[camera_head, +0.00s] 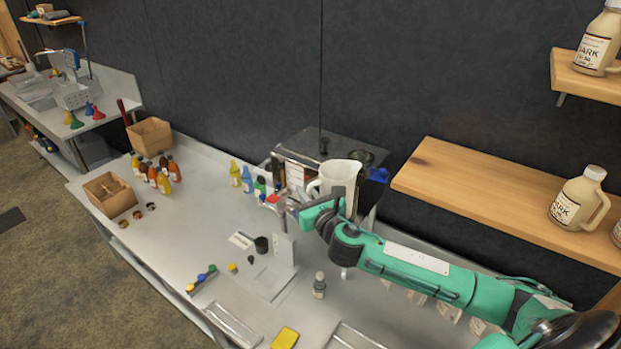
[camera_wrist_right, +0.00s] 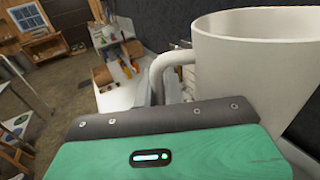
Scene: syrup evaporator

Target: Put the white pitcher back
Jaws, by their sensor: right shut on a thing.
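The white pitcher (camera_head: 338,176) is upright near the dark boxy machine at the back of the steel counter. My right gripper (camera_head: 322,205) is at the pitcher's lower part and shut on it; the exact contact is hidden. In the right wrist view the pitcher (camera_wrist_right: 255,55) fills the upper right, its handle (camera_wrist_right: 165,72) pointing left, above my green gripper body. I cannot tell whether the pitcher's base touches anything. My left gripper is not in view.
A wooden shelf (camera_head: 480,195) holds a cream jug (camera_head: 577,200) at right; a higher shelf (camera_head: 585,80) holds another. Small bottles (camera_head: 247,180) stand left of the machine (camera_head: 340,147). A grey stand (camera_head: 283,262) and small bottle (camera_head: 319,286) are in front. Counter at left-centre is mostly clear.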

